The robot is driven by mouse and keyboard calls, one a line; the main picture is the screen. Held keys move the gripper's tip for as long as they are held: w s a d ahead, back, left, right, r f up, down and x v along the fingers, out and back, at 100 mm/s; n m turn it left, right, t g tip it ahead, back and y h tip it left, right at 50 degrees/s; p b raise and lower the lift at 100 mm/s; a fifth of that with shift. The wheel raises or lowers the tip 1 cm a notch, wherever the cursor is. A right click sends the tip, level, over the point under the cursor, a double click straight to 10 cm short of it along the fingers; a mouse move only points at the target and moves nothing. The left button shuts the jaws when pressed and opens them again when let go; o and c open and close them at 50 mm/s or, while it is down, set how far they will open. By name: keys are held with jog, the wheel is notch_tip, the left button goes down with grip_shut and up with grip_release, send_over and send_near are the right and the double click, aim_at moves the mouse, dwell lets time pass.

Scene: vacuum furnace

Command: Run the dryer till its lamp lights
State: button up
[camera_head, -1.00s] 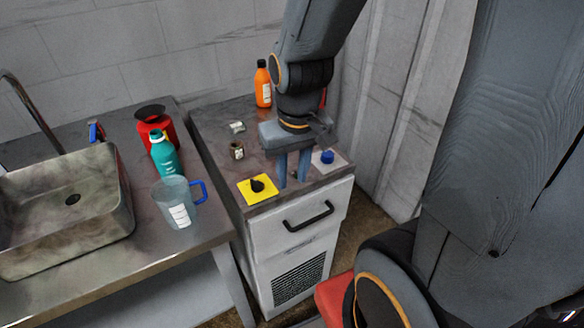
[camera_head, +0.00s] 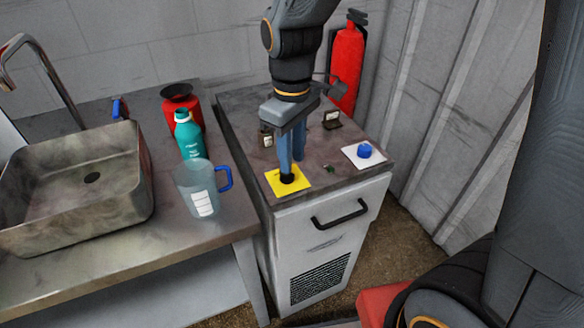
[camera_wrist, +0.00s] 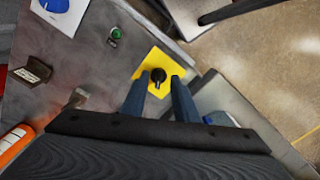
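The cabinet (camera_head: 300,240) has a black knob (camera_head: 288,178) on a yellow plate (camera_head: 302,186) at its top's front left. A blue knob (camera_head: 364,150) sits on a white plate (camera_head: 352,158) to the right. Between them is a small round green button or lamp (camera_head: 329,168); it also shows in the wrist view (camera_wrist: 115,34). I cannot tell whether it is lit. My gripper (camera_head: 292,166) points down at the black knob. In the wrist view its fingers are apart, one to each side of the black knob (camera_wrist: 158,75). Contact cannot be told.
Two small dark gauges or signs stand behind, one (camera_head: 332,119) at right, one (camera_head: 265,138) at left. An orange bottle (camera_wrist: 14,144) shows in the wrist view. A pitcher (camera_head: 200,188), teal bottle (camera_head: 188,135) and sink (camera_head: 130,190) are on the left counter. A fire extinguisher (camera_head: 346,68) is behind.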

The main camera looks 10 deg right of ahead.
aim_at(292, 175)
jog(key=shift+f, duration=2.05)
jog(key=shift+c, duration=0.2)
grip_shut()
